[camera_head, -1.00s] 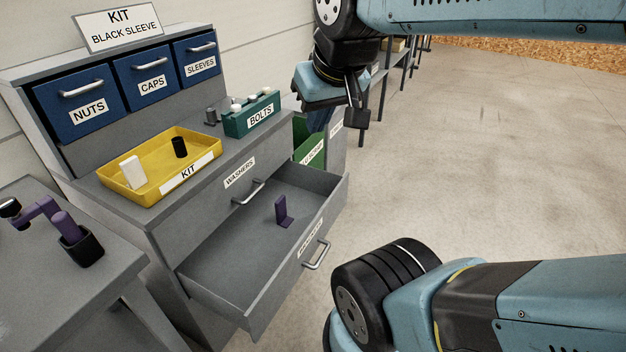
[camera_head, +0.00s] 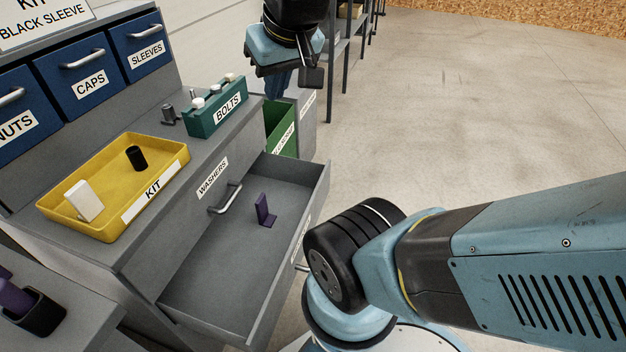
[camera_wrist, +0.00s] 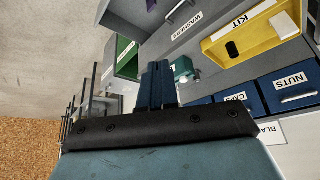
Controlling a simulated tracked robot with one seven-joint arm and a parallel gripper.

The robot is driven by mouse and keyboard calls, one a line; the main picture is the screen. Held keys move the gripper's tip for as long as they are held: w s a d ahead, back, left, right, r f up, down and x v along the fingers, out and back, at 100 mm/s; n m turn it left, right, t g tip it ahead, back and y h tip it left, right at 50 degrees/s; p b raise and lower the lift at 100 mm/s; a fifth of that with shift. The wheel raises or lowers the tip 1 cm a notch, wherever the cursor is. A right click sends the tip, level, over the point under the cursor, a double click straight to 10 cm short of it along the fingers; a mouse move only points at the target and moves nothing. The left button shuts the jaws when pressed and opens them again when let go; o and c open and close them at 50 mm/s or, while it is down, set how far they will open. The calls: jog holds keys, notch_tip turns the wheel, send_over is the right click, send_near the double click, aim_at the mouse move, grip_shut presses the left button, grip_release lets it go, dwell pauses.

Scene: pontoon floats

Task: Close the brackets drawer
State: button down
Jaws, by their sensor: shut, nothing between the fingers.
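The brackets drawer (camera_head: 205,275) is pulled out from the grey cabinet, below the washers drawer (camera_head: 190,215). One purple bracket (camera_head: 264,212) stands inside it. Its front and handle are partly hidden by my arm in the head view. My gripper (camera_head: 281,82) is raised beyond the bolts box, above and behind the open drawer, and touches nothing that I can see. In the wrist view my gripper's fingers (camera_wrist: 157,85) are together and empty, and the purple bracket shows at the top edge.
The yellow kit tray (camera_head: 100,225) holds a white block and a black sleeve on the cabinet top. The green bolts box (camera_head: 215,115) stands beside it. Blue drawers (camera_head: 90,75) are above. A green bin (camera_head: 281,130) stands past the cabinet. Open floor (camera_head: 450,110) lies to the right.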

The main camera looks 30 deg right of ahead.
jog(key=w+d+f+m+g+y, duration=0.35)
jog(key=w+d+f+m, duration=0.3)
jog(key=d+f, duration=0.35)
jog(key=w+d+f+m+g+y, duration=0.2)
jog(key=w+d+f+m+y, duration=0.4)
jog(key=f, duration=0.5)
jog(key=s+d+f+m+t+y, duration=0.1)
jog(key=d+f+m+t, duration=0.15)
jog(key=d+f, duration=0.45)
jog(key=d+f+m+t+y, duration=0.2)
jog(key=d+f+m, duration=0.25)
jog(key=f, duration=0.45)
jog(key=m+t+h, duration=0.2)
jog(key=m+t, duration=0.7)
jog(key=t, duration=0.1)
send_near(319, 189)
jog(key=shift+y, duration=0.25)
jog(key=x, duration=0.6)
jog(key=shift+w+f, duration=0.35)
jog(key=shift+w, duration=0.15)
